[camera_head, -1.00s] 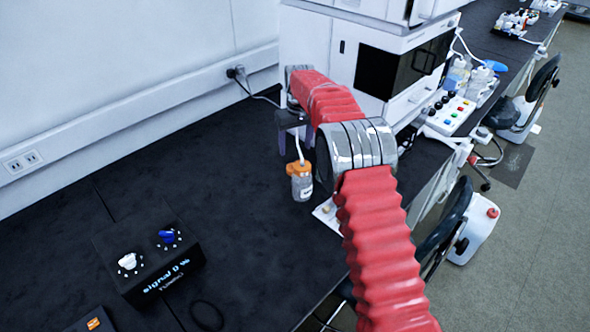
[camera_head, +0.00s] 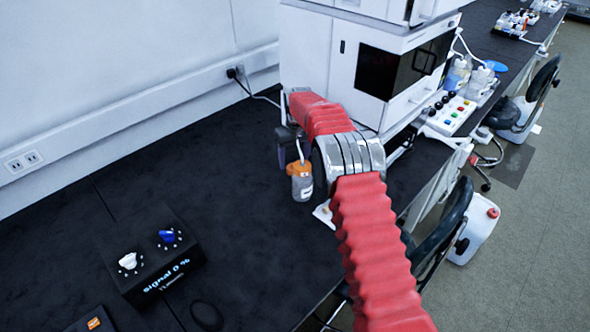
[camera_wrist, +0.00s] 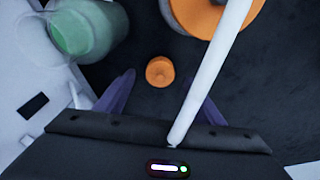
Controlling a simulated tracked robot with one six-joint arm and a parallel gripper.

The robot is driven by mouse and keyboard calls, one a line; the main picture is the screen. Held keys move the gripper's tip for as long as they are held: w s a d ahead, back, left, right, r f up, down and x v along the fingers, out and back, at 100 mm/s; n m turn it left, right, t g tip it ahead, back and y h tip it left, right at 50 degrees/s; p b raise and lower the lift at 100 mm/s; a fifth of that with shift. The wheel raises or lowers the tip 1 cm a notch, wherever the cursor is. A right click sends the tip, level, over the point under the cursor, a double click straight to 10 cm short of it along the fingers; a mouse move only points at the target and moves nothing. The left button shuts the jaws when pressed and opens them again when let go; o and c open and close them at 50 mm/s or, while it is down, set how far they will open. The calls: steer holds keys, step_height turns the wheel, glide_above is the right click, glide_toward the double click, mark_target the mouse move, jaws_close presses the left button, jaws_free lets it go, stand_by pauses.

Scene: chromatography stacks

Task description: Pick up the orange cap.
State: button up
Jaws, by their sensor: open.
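A small round orange cap (camera_wrist: 160,71) shows in the wrist view on the dark bench, apart from the larger orange lid (camera_wrist: 249,12). My gripper (camera_wrist: 164,92) is open, its two purple fingers spread to the left and right just below the cap in the picture. The cap appears untouched; its height gap to the fingers is hard to judge. In the head view my gripper (camera_head: 288,147) is partly seen beside the orange-lidded bottle (camera_head: 302,186). I cannot make out the small cap in the head view.
A white tube (camera_wrist: 208,75) crosses the wrist view close to the right finger and runs to the orange lid. A clear container with green contents (camera_wrist: 86,30) stands at upper left.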

steer(key=shift+w+a+f, duration=0.1)
steer(key=shift+w+f, duration=0.1)
steer(key=shift+f, duration=1.3)
steer(key=c, duration=1.1)
